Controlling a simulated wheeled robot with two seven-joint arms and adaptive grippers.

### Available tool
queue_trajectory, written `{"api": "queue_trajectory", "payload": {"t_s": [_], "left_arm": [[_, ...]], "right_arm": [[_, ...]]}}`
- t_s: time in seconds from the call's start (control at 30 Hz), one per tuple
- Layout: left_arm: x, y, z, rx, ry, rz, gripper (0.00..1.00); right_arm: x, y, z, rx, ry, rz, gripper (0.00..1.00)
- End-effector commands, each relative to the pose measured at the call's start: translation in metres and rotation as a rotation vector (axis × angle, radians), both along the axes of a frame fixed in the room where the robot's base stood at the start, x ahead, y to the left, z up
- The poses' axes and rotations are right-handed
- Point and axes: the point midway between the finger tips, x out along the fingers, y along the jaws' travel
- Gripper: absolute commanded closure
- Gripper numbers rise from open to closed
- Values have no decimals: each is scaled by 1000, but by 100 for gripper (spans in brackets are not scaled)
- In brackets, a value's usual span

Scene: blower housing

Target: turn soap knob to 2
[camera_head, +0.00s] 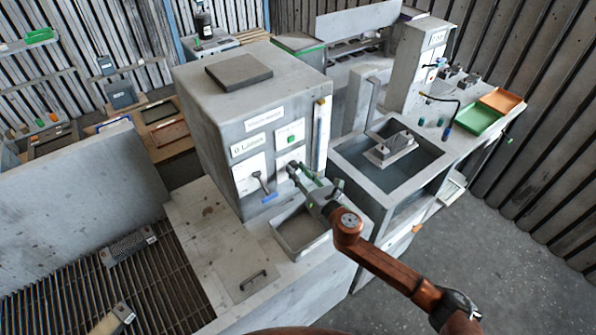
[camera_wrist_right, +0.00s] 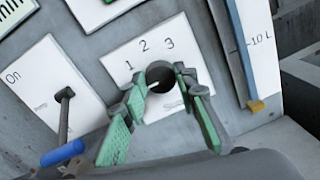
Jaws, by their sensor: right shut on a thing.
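The soap knob (camera_wrist_right: 160,74) is a dark round knob on a white plate (camera_wrist_right: 118,62) marked 1, 2 and 3. The plate is on the front of a grey machine (camera_head: 215,115), also in the head view. My right gripper (camera_wrist_right: 163,92) has its green-padded fingers on either side of the knob and is shut on it. In the head view my right gripper (camera_head: 308,184) reaches the panel from the lower right and hides most of the knob. A small pale mark shows at the knob's lower left; which number it points to I cannot tell. My left gripper is out of view.
A blue-tipped pump lever (camera_wrist_right: 63,150) sits close left of my gripper, on a plate marked On. A level gauge (camera_wrist_right: 233,50) is on the right. Below the panel is a small basin (camera_head: 300,232). A sink (camera_head: 390,170) and green tray (camera_head: 477,118) stand further right.

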Motion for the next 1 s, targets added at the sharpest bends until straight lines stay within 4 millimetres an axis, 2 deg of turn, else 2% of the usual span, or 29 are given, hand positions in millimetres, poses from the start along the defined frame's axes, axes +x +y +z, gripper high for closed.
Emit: {"api": "queue_trajectory", "payload": {"t_s": [0.37,1.0], "left_arm": [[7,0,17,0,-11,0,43],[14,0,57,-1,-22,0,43]], "right_arm": [[0,0,2,165,122,1,97],[1,-1,2,655,477,1,97]]}}
